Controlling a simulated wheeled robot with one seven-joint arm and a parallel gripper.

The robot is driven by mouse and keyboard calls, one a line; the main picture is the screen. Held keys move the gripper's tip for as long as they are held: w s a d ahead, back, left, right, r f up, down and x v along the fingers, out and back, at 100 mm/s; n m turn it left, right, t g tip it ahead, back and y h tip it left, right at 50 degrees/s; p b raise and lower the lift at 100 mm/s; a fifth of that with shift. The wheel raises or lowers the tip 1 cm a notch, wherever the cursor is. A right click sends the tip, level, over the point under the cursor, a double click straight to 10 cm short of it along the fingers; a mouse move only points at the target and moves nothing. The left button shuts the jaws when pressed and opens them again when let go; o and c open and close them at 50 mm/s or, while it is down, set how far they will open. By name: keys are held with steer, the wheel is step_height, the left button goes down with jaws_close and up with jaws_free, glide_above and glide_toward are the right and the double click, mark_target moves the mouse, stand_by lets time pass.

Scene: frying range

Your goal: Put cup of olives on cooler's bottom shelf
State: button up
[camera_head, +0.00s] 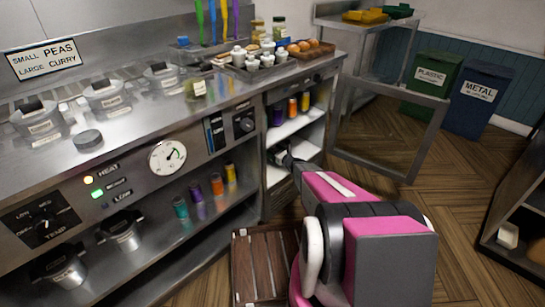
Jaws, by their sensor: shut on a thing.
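The cooler (318,101) is built into the right end of the counter, with its framed glass door (432,138) swung open to the right. My arm reaches in from the lower right. My gripper (282,155) is dark and small in the view, at the left side of the cooler's opening, just above its bottom shelf (276,176). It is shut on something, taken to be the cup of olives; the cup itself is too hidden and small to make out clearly. I cannot tell whether it touches the shelf.
A wooden crate (238,268) stands on the floor below the cooler, close to my arm. The counter (150,120) holds tubs, jars and a tray of shakers. Green and blue bins (478,98) stand at the back right. A dark shelf unit (520,225) is at the right edge.

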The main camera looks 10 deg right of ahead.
steer(key=f, duration=0.1)
steer(key=w+f, duration=0.1)
steer(key=shift+a+f, duration=0.3)
steer(key=shift+a, duration=0.05)
steer(key=shift+f, duration=0.45)
steer(key=o, duration=0.8)
steer(key=shift+f, duration=0.15)
steer(key=shift+s+d+r, duration=0.2)
steer(key=shift+s, duration=0.15)
steer(key=v, duration=1.1)
steer(key=shift+s, duration=0.1)
